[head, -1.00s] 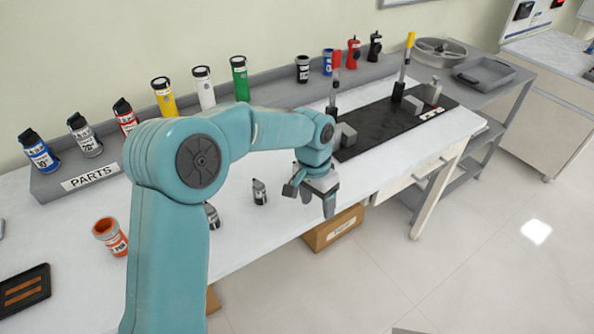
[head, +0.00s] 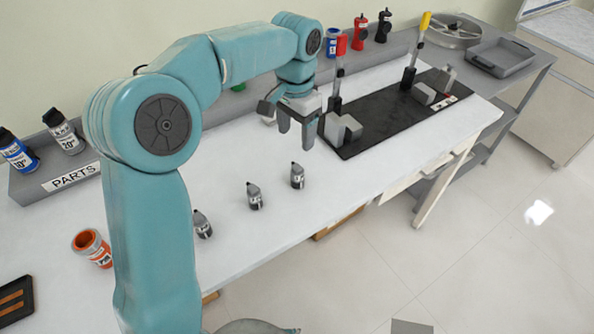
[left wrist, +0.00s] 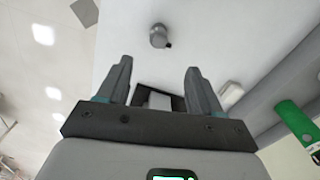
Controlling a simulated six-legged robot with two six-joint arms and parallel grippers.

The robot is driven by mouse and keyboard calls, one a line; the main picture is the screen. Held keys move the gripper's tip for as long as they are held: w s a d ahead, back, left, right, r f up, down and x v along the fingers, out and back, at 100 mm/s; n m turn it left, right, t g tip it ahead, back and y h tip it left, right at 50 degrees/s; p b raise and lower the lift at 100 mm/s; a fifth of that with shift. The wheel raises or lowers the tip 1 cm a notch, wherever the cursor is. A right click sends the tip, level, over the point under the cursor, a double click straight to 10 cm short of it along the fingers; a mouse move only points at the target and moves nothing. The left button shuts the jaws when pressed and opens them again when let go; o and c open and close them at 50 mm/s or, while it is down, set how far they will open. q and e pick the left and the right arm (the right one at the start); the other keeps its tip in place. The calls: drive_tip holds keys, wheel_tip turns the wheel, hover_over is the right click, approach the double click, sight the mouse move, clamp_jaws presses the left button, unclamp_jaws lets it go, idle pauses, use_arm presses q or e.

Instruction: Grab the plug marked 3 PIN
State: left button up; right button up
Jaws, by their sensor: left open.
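Three small grey-and-black plugs stand on the white table in the head view: a left one (head: 202,224), a middle one (head: 254,196) and a right one (head: 297,176). Their labels are too small to read, so I cannot tell which is marked 3 PIN. My left gripper (head: 296,132) is open and empty, pointing down above the table, behind the right plug in the picture. In the left wrist view its two fingers (left wrist: 159,85) are spread apart, and one plug (left wrist: 159,37) shows beyond them, not touched. My right gripper is not in view.
A black board (head: 385,125) with grey blocks and red and yellow-handled clamps lies right of the gripper. A grey PARTS rack (head: 30,180) holds canisters at the back left. An orange cup (head: 92,247) stands at the left. The table around the plugs is clear.

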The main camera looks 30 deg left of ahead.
sight(297, 171)
use_arm(q)
drive_tip(key=f, duration=0.9)
drive_tip(key=shift+s+d, duration=0.15)
drive_tip(key=shift+d, duration=0.05)
drive_tip(key=shift+f, duration=0.7)
drive_tip(key=f, duration=0.5)
drive_tip(key=shift+w+a, duration=0.1)
drive_tip(key=shift+w, duration=0.15)
drive_tip(key=shift+r, duration=0.1)
drive_tip(key=c, duration=1.1)
